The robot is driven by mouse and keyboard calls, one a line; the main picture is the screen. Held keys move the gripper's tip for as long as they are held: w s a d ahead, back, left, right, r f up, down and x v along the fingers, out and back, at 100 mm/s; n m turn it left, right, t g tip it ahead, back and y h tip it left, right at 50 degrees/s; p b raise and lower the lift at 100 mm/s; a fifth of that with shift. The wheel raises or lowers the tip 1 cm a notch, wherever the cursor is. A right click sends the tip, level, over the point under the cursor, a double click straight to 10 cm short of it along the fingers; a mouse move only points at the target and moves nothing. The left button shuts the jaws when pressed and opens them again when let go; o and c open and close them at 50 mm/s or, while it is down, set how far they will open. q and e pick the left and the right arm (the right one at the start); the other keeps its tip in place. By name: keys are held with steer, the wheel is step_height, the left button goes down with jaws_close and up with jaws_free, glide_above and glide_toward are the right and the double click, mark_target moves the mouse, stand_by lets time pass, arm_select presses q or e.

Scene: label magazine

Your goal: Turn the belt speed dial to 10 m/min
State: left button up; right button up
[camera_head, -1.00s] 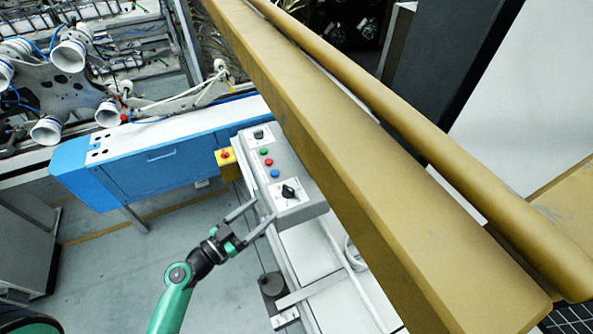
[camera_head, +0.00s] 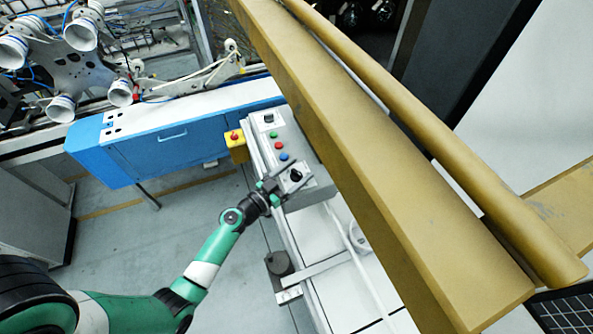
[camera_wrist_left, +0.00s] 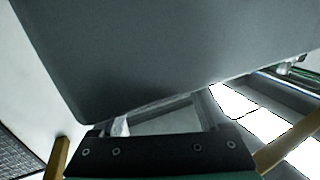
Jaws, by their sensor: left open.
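The dial (camera_head: 296,175) is a black knob on a white plate at the near end of a grey control box (camera_head: 318,184). My left gripper (camera_head: 286,181) is open at this end of the box, with its fingers close to the dial. I cannot tell whether they touch it. The dial's scale and pointer are too small to read. In the left wrist view, a large grey surface (camera_wrist_left: 165,60) fills the upper part above the gripper (camera_wrist_left: 160,125), and no dial shows there. My right gripper is not in view.
Green, red and blue buttons (camera_head: 279,145) and a second black control (camera_head: 268,118) sit farther up the box. A yellow box with a red button (camera_head: 236,143) is at its left. A long tan beam (camera_head: 380,190) runs close on the right. Open floor (camera_head: 130,245) lies left.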

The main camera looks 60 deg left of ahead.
arm_select(q)
steer(key=shift+c, duration=0.3)
jaws_close()
steer(key=shift+d+f+n+y, duration=0.15)
steer(key=shift+n+y, duration=0.15)
steer(key=shift+y, duration=0.2)
steer(key=shift+n+g+y, duration=0.3)
steer(key=shift+n+y, duration=0.1)
steer(key=shift+y, duration=0.2)
steer(key=shift+a, duration=0.2)
steer(key=shift+o, duration=0.3)
jaws_free()
